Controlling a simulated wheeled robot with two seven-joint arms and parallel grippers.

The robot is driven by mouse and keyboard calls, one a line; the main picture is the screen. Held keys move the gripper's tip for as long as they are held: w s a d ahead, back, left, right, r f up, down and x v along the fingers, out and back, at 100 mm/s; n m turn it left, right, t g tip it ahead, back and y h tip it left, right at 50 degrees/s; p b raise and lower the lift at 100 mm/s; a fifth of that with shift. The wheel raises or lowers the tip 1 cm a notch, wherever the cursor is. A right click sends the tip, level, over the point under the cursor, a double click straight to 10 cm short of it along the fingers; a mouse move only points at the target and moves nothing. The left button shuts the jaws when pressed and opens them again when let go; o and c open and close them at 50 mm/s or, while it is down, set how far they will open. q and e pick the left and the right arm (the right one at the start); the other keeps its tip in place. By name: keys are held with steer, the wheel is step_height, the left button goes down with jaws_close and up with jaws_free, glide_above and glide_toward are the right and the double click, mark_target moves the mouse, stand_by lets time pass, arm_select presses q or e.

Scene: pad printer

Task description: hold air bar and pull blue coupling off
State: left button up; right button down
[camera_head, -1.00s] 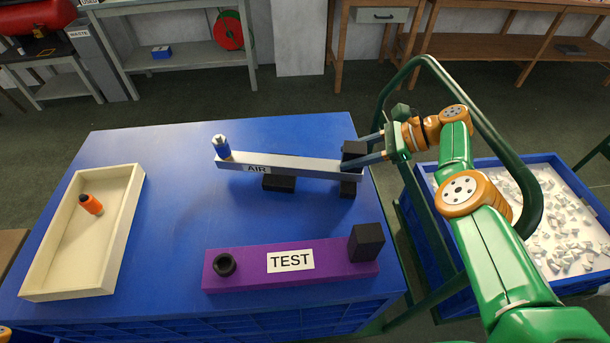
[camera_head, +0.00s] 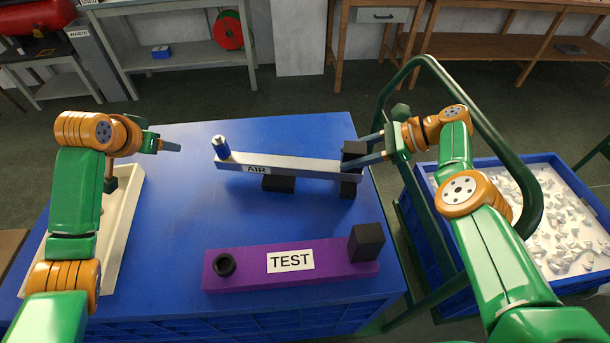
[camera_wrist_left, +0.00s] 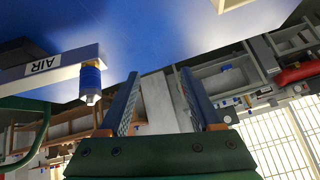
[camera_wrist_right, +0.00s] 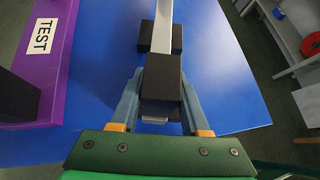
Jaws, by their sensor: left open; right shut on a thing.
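The grey air bar (camera_head: 300,168) with its AIR label lies across the blue table on black blocks. The blue coupling (camera_head: 221,150) stands upright at the bar's left end, with a metal tip on top. It also shows in the left wrist view (camera_wrist_left: 90,82). My right gripper (camera_head: 365,148) is shut on the black block (camera_wrist_right: 161,78) at the bar's right end, one finger on each side. My left gripper (camera_head: 172,145) is open and empty, left of the coupling and apart from it. Its two fingers are spread in the left wrist view (camera_wrist_left: 165,85).
A purple TEST bar (camera_head: 240,269) with a black ring and black block lies at the table's front. A wooden tray (camera_head: 125,222) stands at the left, partly hidden by my left arm. A blue crate of pale pieces (camera_head: 570,225) stands right. Table between is clear.

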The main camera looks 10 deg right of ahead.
mark_target(218, 151)
arm_select(q)
steer(key=s+d+r+m+g+h, duration=0.1)
steer(key=s+d+r+m+h, duration=0.25)
steer(key=d, duration=0.55)
steer(key=shift+h, duration=0.25)
steer(key=x, duration=0.9)
steer(key=shift+s+a+f, duration=0.2)
steer(key=shift+a+f, duration=0.1)
steer(key=shift+f, duration=0.15)
jaws_close()
steer(key=shift+c, duration=2.4)
jaws_free()
jaws_close()
steer(key=shift+d, duration=0.1)
